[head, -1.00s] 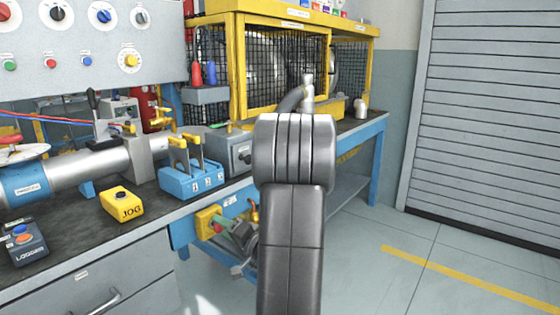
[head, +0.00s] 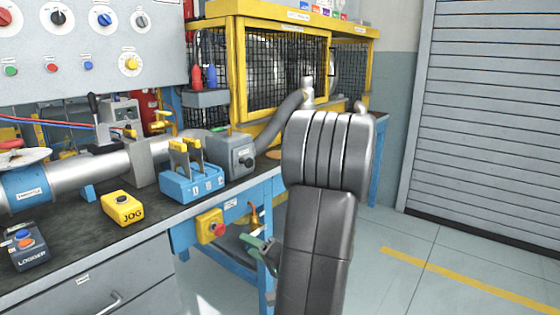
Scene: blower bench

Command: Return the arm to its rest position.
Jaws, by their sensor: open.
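My arm's dark grey links stand upright in the middle of the head view, in front of the bench's right end. My gripper (head: 259,250) shows as a small greenish piece at the left edge of the arm, low in front of the blue bench frame. It is open, and I see nothing held in it. Most of the gripper's body is hidden behind my own arm link.
The bench holds a yellow JOG box (head: 122,208), a blue switch block (head: 193,183), a grey box (head: 231,154) and a logger (head: 27,247). A red stop button (head: 217,229) is on the bench front. A yellow mesh cage (head: 285,75) stands behind. Floor at right is clear.

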